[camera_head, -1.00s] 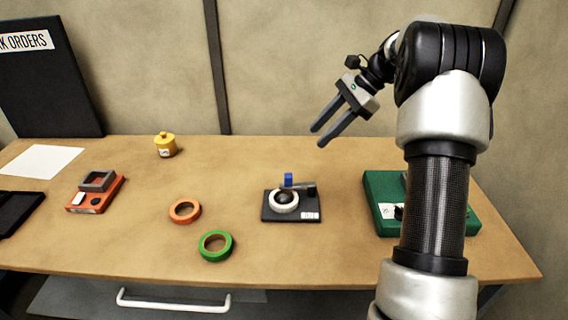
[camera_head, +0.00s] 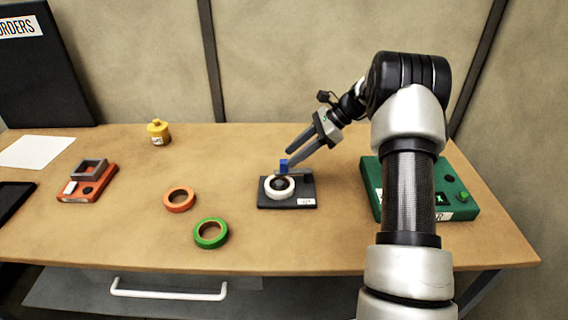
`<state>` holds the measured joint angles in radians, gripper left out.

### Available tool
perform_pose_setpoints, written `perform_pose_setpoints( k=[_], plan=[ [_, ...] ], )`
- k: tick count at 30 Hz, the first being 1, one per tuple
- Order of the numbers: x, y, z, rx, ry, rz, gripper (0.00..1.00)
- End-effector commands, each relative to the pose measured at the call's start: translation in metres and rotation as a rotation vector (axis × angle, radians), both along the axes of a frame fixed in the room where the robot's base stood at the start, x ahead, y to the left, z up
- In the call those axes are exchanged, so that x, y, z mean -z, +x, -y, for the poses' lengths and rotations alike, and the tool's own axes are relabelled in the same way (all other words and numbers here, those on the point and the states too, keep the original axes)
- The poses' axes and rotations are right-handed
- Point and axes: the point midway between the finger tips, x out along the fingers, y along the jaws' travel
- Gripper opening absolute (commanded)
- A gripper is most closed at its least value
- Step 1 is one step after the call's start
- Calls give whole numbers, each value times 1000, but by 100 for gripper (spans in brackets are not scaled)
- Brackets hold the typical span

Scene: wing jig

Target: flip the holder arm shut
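A black holder (camera_head: 268,201) lies on the workbench right of the middle, with a white ring (camera_head: 280,188) on it. A small blue piece (camera_head: 284,165) stands at its back edge, and a dark arm (camera_head: 306,178) seems to lie behind the ring. How far that arm is turned is too small to tell. My gripper (camera_head: 287,158) is open, its two grey fingers pointing down and left. One fingertip is at or just behind the blue piece; I cannot tell whether it touches.
An orange tape roll (camera_head: 179,199) and a green tape roll (camera_head: 211,233) lie left of the holder. A green box (camera_head: 462,212) stands to the right, partly behind my arm. A red device (camera_head: 88,188) and a yellow pot (camera_head: 159,132) are further left.

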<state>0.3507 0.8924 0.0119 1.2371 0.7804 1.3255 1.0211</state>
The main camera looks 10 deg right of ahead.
Motion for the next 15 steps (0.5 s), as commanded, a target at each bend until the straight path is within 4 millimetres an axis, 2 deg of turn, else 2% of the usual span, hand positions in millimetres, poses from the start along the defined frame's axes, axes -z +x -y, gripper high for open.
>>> perform_pose_setpoints(
  k=[1,6,15],
  plan=[
    [8,0,-8,-1,0,-3,39],
    [25,2,-25,-1,1,-2,39],
    [34,4,-34,0,0,0,39]
  ],
)
